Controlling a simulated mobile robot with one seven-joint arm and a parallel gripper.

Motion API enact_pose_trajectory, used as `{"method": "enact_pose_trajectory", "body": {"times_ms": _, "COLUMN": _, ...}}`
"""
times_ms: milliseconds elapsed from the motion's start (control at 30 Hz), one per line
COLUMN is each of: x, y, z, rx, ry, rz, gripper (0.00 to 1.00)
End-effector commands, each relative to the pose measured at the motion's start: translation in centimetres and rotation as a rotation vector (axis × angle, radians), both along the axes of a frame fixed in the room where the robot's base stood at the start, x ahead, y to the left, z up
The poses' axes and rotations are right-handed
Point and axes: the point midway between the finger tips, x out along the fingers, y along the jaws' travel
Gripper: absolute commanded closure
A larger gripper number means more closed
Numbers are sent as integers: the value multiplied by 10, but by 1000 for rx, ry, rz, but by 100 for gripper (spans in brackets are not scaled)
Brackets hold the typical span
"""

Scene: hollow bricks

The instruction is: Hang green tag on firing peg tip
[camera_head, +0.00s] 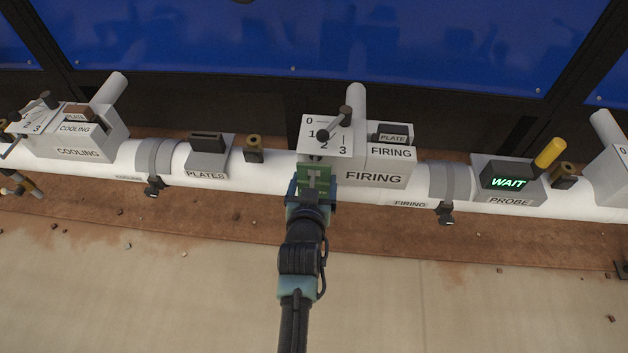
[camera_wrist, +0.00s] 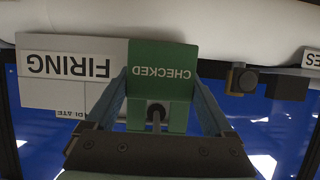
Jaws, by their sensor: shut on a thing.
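The green tag (camera_head: 318,180) is held in my gripper (camera_head: 311,194) at the front of the white firing box (camera_head: 374,178), below its 0-to-3 dial. In the wrist view the tag (camera_wrist: 162,58) reads CHECKED, upside down, between the two fingers of my gripper (camera_wrist: 161,85). It overlaps the edge of the firing box (camera_wrist: 65,68). A dark round-ended rod (camera_wrist: 156,111) shows against the tag's lower part. I cannot tell whether this is the firing peg tip or whether it passes through the tag. The tag's contact with the box is unclear.
A dark lever (camera_head: 340,119) rises from the firing dial, close above my gripper. The cooling box (camera_head: 78,154) stands far left, and the plates holder (camera_head: 206,173) is nearer left. The probe box (camera_head: 509,199) on the right shows WAIT.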

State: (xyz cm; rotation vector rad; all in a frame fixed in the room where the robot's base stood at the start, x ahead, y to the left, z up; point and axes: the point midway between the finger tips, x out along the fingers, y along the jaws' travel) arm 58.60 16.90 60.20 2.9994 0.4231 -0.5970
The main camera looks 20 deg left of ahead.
Motion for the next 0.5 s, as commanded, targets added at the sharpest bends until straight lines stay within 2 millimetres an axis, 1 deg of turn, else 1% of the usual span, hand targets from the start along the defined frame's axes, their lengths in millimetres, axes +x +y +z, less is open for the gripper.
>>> {"method": "enact_pose_trajectory", "body": {"times_ms": 100, "x": 0, "y": 0, "z": 1, "rx": 0, "ry": -1, "rz": 0, "gripper": 80}}
{"method": "enact_pose_trajectory", "body": {"times_ms": 133, "x": 0, "y": 0, "z": 1, "rx": 0, "ry": -1, "rz": 0, "gripper": 10}}
{"method": "enact_pose_trajectory", "body": {"times_ms": 167, "x": 0, "y": 0, "z": 1, "rx": 0, "ry": -1, "rz": 0, "gripper": 4}}
{"method": "enact_pose_trajectory", "body": {"times_ms": 200, "x": 0, "y": 0, "z": 0, "rx": 0, "ry": -1, "rz": 0, "gripper": 0}}
{"method": "enact_pose_trajectory", "body": {"times_ms": 500, "x": -3, "y": -1, "z": 1, "rx": 0, "ry": 1, "rz": 0, "gripper": 0}}
